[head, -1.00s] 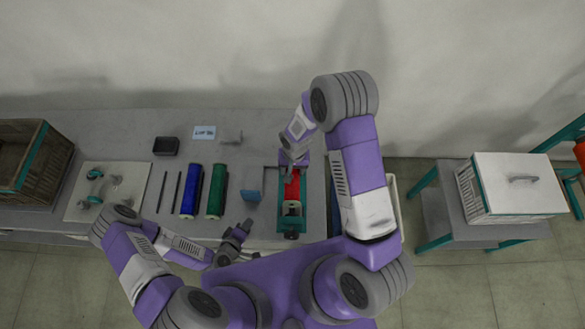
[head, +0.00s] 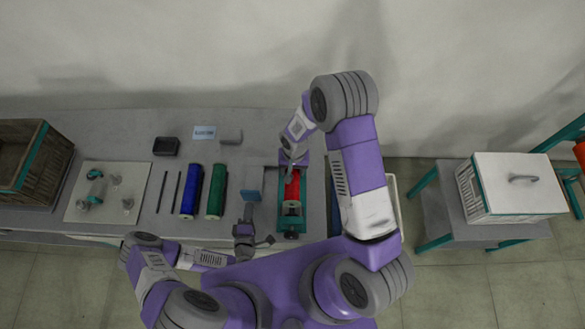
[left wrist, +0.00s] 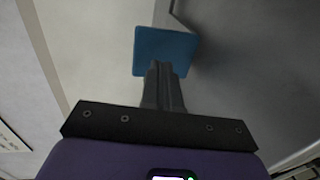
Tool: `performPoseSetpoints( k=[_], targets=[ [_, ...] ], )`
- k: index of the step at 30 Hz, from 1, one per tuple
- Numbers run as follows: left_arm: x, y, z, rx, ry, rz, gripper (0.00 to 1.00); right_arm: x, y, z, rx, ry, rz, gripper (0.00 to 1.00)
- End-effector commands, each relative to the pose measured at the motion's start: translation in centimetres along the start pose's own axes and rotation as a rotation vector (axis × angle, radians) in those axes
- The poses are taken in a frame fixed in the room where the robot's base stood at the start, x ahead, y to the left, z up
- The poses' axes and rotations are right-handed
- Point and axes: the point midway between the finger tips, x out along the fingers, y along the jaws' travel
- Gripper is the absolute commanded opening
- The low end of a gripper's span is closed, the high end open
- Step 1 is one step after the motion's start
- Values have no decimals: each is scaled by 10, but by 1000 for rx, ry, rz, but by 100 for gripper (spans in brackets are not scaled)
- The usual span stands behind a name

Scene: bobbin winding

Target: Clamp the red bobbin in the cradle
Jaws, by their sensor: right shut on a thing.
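The red bobbin (head: 292,187) lies lengthwise in the teal cradle (head: 291,229) on the bench. My right gripper (head: 293,163) is at the bobbin's far end, shut on it; its fingertips are mostly hidden by the wrist. My left gripper (head: 247,222) is low over the bench's front part, left of the cradle. In the left wrist view its fingers (left wrist: 163,75) look closed together, pointing at a blue plate (left wrist: 165,50).
A blue bobbin (head: 191,190) and a green bobbin (head: 216,190) lie to the left, beside two dark rods (head: 170,190). A pale board with fittings (head: 108,208), a wooden crate (head: 28,160), a black tray (head: 166,146) and a grey block (head: 230,136) are farther off.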

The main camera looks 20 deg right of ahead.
Motion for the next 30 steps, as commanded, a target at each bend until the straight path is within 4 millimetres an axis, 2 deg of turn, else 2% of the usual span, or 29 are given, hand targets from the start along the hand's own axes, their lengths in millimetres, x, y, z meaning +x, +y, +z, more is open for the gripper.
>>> performPoseSetpoints(
  k=[7,30],
  targets=[
    [15,3,0,0,0,0,0,0,0,0,0,1,0,17],
    [15,3,0,1,0,-2,0,0,0,0,0,1,0,17]
  ],
)
